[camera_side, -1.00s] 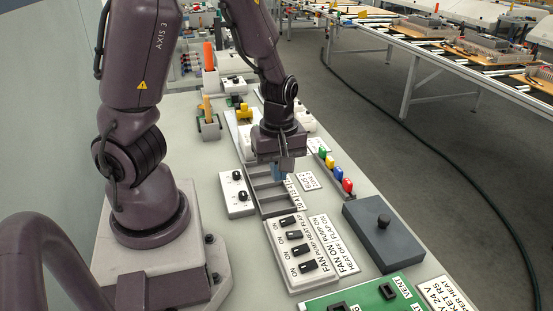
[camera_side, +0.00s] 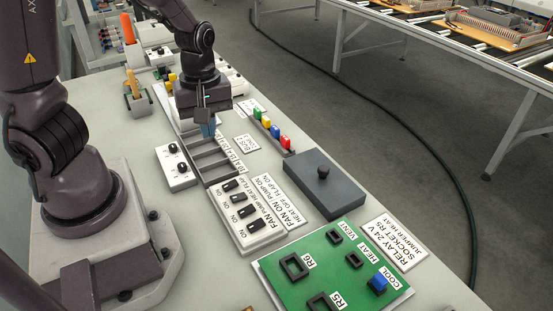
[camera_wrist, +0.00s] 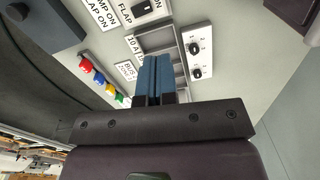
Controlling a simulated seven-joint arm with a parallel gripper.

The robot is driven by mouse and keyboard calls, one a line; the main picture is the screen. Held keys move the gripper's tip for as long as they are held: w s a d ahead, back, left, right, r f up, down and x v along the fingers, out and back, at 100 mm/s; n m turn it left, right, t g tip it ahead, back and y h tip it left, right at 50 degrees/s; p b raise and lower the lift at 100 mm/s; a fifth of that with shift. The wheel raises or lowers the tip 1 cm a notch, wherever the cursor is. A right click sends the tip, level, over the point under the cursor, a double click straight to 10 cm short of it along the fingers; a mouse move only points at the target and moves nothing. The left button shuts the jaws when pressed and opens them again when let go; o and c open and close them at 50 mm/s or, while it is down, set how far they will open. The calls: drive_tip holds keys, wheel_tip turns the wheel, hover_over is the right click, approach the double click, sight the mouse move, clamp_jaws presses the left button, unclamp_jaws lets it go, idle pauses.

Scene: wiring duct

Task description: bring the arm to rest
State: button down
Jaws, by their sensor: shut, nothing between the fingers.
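My gripper (camera_side: 208,130) points down over the back end of a grey compartment tray (camera_side: 217,178) in the side view. Its blue fingertips are together with nothing between them. In the wrist view the shut blue fingers (camera_wrist: 152,76) stand in front of the tray, whose compartments (camera_wrist: 158,40) show beyond them. The fingers hide part of the tray. I cannot tell whether the fingertips are above the tray's rim or inside it.
A switch panel (camera_side: 262,232), a dark grey box with a knob (camera_side: 325,188) and a green board (camera_side: 285,285) lie nearer the camera. A white two-knob box (camera_side: 177,170) is left of the tray. Coloured pegs (camera_side: 275,131) stand to the right. An orange-handled tool holder (camera_side: 137,101) is behind.

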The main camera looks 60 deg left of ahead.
drive_tip(key=s+d+r+m+t, duration=0.2)
drive_tip(key=d+r+m+t, duration=0.1)
drive_tip(key=r+m, duration=0.5)
drive_tip(key=s+d+r+m+t, duration=0.1)
drive_tip(key=d+r+m+t, duration=0.1)
drive_tip(key=r+m, duration=0.6)
drive_tip(key=shift+s+d+r+m+t, duration=0.35)
drive_tip(key=shift+d+r, duration=0.2)
drive_tip(key=shift+d, duration=0.3)
